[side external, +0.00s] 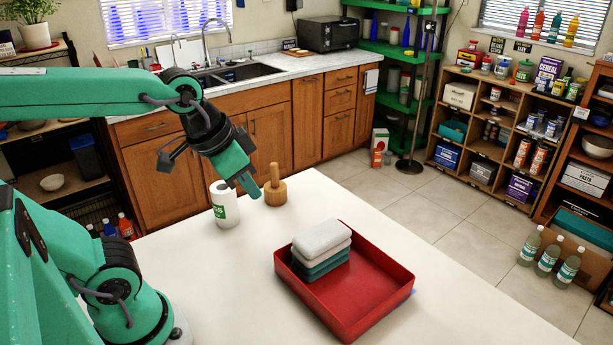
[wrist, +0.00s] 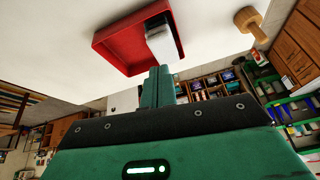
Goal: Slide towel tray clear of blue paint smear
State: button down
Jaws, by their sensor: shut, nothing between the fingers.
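The red towel tray (side external: 382,283) lies on the white tabletop, with a stack of folded towels (side external: 322,243), white and dark green, in its far left part. It also shows upside down in the wrist view (wrist: 110,48). A small patch of blue (side external: 414,293) shows on the table at the tray's right corner; how much lies under the tray is hidden. My gripper (side external: 251,188) is shut and empty, above the table to the left of the tray and apart from it. Its closed fingers show in the wrist view (wrist: 158,82).
The tabletop in front of and right of the tray is bare. Shelves and a sink counter stand beyond.

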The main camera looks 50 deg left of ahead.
jog(key=w+d+f+m+g, duration=0.2)
jog(key=w+d+f+m, duration=0.1)
jog(key=w+d+m, duration=0.5)
jog(key=w+d+f+m+g, duration=0.2)
jog(key=w+d+f+m, duration=0.15)
jog(key=w+d, duration=0.5)
jog(key=d+f+m+g, duration=0.1)
jog(key=d+f+m, duration=0.3)
jog(key=d, duration=0.6)
jog(key=shift+s+f+m, duration=0.25)
jog(key=shift+f+m, duration=0.1)
jog(key=shift+f, duration=0.4)
jog(key=shift+f, duration=0.1)
notch_tip(320, 180, down, 10)
jog(key=shift+f, duration=0.1)
jog(key=shift+a+r, duration=0.2)
jog(key=shift+a, duration=1.85)
